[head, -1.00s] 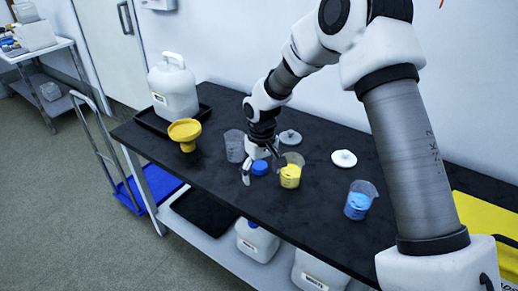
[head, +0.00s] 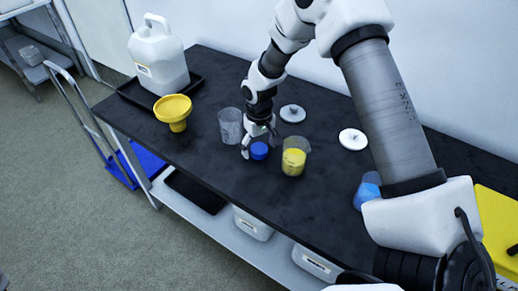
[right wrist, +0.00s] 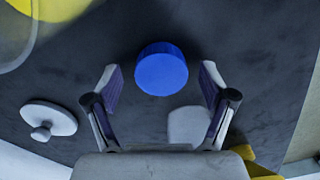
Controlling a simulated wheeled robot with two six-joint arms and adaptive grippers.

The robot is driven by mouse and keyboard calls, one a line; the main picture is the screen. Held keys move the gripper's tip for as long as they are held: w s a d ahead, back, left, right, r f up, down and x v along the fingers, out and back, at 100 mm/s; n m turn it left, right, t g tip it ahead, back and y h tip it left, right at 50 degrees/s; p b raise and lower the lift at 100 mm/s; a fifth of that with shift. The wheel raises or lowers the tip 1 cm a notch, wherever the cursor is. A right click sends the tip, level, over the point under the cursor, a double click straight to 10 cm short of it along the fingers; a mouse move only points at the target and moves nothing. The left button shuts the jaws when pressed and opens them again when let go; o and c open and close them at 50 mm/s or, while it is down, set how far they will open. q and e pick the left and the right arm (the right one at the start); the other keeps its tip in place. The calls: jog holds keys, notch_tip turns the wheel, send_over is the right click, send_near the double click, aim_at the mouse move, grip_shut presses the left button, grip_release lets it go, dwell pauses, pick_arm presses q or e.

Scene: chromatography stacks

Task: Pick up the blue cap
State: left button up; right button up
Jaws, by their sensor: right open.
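The blue cap (head: 259,151) is a short round cap lying on the black bench top, between a grey beaker and a beaker with yellow contents. My right gripper (head: 259,144) is above it, pointing down, with a finger to either side. In the right wrist view the blue cap (right wrist: 161,72) appears between and slightly beyond the tips of my right gripper (right wrist: 159,82). The fingers are open, with a gap on each side of the cap. I cannot tell the exact height above the bench. My left gripper is not in view.
The grey beaker (head: 230,125) and yellow-filled beaker (head: 293,157) stand close to the cap. Two pale lids (head: 292,114) (head: 353,141) lie behind. A blue-filled beaker (head: 367,190), yellow funnel (head: 174,112) and white jug (head: 157,57) stand farther off. The front bench strip is clear.

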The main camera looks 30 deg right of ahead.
jog(key=shift+r, duration=0.1)
jog(key=shift+s+a+r, duration=0.1)
jog(key=shift+s, duration=0.05)
jog(key=shift+c, duration=1.1)
jog(key=c, duration=0.8)
